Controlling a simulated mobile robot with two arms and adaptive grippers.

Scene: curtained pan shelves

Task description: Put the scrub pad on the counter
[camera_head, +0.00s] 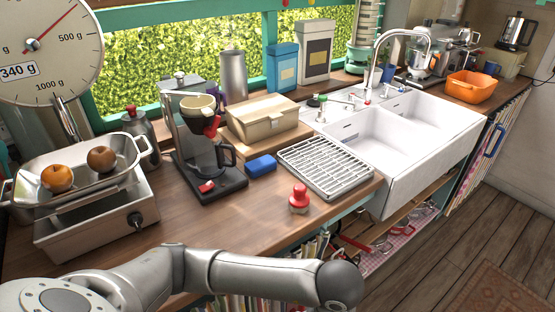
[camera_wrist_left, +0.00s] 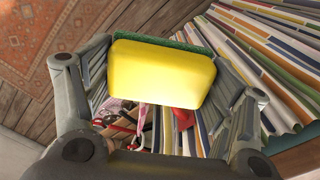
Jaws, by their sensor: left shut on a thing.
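The scrub pad (camera_wrist_left: 160,72) is a yellow sponge block with a green scouring layer along its far edge, seen in the left wrist view. My left gripper (camera_wrist_left: 162,62) is shut on it, with a finger at each short side. The wooden counter (camera_head: 235,212) runs across the head view. My left arm crosses the bottom of the head view in front of the counter; its gripper and the pad are hidden there. My right gripper is in neither view.
A red-knobbed item (camera_head: 299,200), a blue block (camera_head: 260,166), a coffee maker (camera_head: 212,160), a drying rack (camera_head: 330,168) and a scale (camera_head: 95,215) stand on the counter. Bare wood shows at its front middle. Striped curtains (camera_wrist_left: 265,60) hang by the shelf below.

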